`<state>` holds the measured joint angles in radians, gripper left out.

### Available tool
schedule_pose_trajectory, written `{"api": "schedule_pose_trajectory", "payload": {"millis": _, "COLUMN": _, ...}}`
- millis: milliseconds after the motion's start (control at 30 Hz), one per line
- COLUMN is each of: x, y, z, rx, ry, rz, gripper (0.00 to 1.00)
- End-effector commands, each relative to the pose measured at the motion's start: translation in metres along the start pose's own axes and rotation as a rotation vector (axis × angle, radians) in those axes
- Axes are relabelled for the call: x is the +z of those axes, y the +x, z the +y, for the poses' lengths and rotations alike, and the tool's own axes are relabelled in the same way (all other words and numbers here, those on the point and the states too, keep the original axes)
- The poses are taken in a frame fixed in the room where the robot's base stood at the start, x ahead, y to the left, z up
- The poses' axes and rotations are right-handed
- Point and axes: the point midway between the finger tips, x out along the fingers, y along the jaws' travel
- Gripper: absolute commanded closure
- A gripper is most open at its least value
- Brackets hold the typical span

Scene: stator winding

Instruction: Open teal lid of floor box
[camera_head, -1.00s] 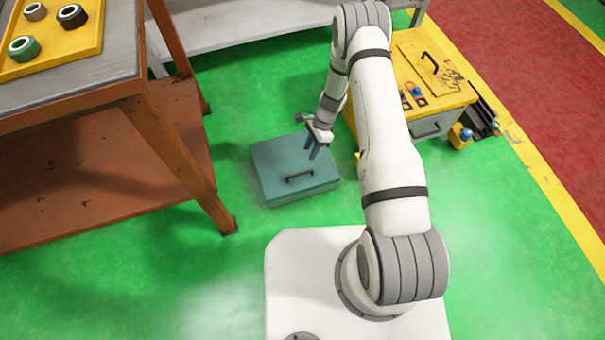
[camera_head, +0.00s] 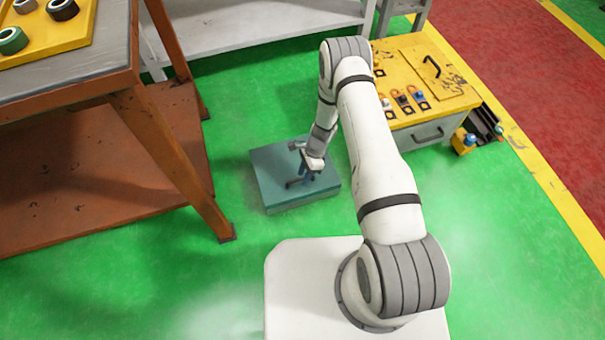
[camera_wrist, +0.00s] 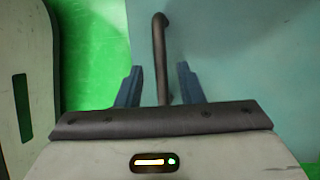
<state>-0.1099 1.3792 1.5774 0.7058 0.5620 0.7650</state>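The teal floor box (camera_head: 273,172) stands on the green floor with its teal lid (camera_wrist: 245,50) shut. A dark bar handle (camera_head: 293,183) lies on the lid near its front edge. My gripper (camera_head: 307,176) is over the lid at the handle, pointing down. In the wrist view my gripper (camera_wrist: 160,85) has its two blue fingers apart, with the handle (camera_wrist: 160,50) running between them. There is a gap on each side of the handle, so the fingers do not appear to press on it.
An orange workbench (camera_head: 165,140) stands to the left of the box, its near leg close to the box. A yellow-topped cabinet (camera_head: 400,65) with a grey drawer stands at the right behind my arm. A grey shelf (camera_head: 260,30) is at the back. Green floor is free in front of the box.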

Motion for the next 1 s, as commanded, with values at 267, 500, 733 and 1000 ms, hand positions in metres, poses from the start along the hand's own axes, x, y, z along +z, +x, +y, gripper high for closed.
{"api": "schedule_pose_trajectory", "payload": {"millis": 267, "x": -0.0002, "y": -0.0005, "z": 0.0001, "rx": 0.000, "ry": 0.000, "rz": 0.000, "gripper": 0.85}}
{"api": "schedule_pose_trajectory", "payload": {"millis": 500, "x": -0.0004, "y": -0.0004, "z": 0.0008, "rx": 0.002, "ry": 0.001, "rz": -0.001, "gripper": 1.00}}
{"api": "schedule_pose_trajectory", "payload": {"millis": 733, "x": -0.0006, "y": -0.0002, "z": 0.0018, "rx": 0.004, "ry": 0.001, "rz": -0.002, "gripper": 1.00}}
{"api": "schedule_pose_trajectory", "payload": {"millis": 1000, "x": -0.0012, "y": -0.0034, "z": 0.0018, "rx": 0.014, "ry": 0.012, "rz": -0.006, "gripper": 1.00}}
